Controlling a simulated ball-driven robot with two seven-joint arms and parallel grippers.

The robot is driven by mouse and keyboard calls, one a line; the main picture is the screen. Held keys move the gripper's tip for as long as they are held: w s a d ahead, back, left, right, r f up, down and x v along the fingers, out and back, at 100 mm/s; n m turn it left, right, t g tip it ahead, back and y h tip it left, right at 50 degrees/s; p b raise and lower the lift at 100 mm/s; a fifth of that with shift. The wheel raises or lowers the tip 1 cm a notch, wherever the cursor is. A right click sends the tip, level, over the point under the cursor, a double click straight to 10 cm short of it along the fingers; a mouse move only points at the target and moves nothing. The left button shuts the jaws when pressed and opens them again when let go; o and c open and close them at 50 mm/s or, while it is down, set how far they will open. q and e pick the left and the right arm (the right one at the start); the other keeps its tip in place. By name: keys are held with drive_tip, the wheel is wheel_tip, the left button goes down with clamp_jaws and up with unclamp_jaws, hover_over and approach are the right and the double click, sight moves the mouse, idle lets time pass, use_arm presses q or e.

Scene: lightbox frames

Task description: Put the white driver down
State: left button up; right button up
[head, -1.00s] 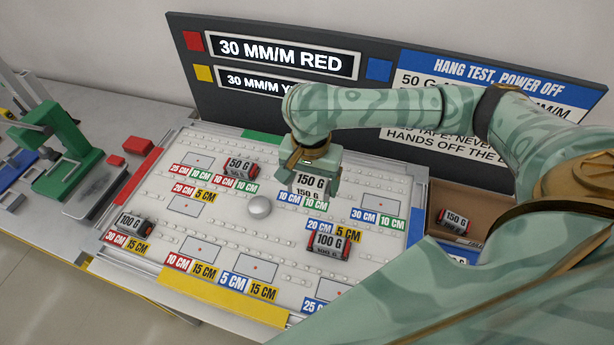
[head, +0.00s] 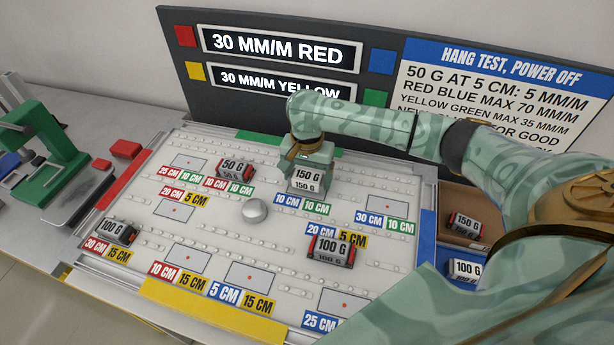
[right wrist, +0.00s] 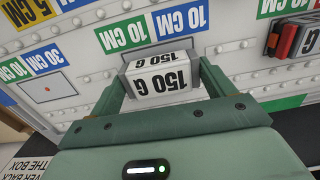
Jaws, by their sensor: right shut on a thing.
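A white block marked 150 G (head: 308,181), the only thing I hold, is in my right gripper (head: 310,168); I cannot tell if this is the white driver. In the right wrist view the block (right wrist: 160,80) sits between the two fingers of my right gripper (right wrist: 163,86), which are shut on its sides. It is over the white board (head: 275,232), just behind a blue and a green 10 CM label (head: 300,205). I cannot tell whether it touches the board. My left gripper is not in view.
Other weights on the board are a 50 G block (head: 236,169), a 100 G block (head: 331,250) and another 100 G block (head: 117,230). A silver knob (head: 254,210) stands mid-board. A tray (head: 462,201) at right holds blocks. A dark sign panel (head: 180,62) rises behind.

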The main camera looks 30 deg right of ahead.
sight(307, 177)
drive_tip(key=shift+f+p, duration=0.5)
drive_tip(key=shift+p, duration=0.05)
drive_tip(key=o, duration=1)
drive_tip(key=shift+c, duration=0.2)
wheel_tip(307, 177, up, 2)
drive_tip(key=shift+r+b, duration=0.15)
drive_tip(key=shift+b, duration=0.15)
wheel_tip(307, 177, up, 11)
drive_tip(key=p, duration=0.4)
drive_tip(key=shift+p, duration=0.4)
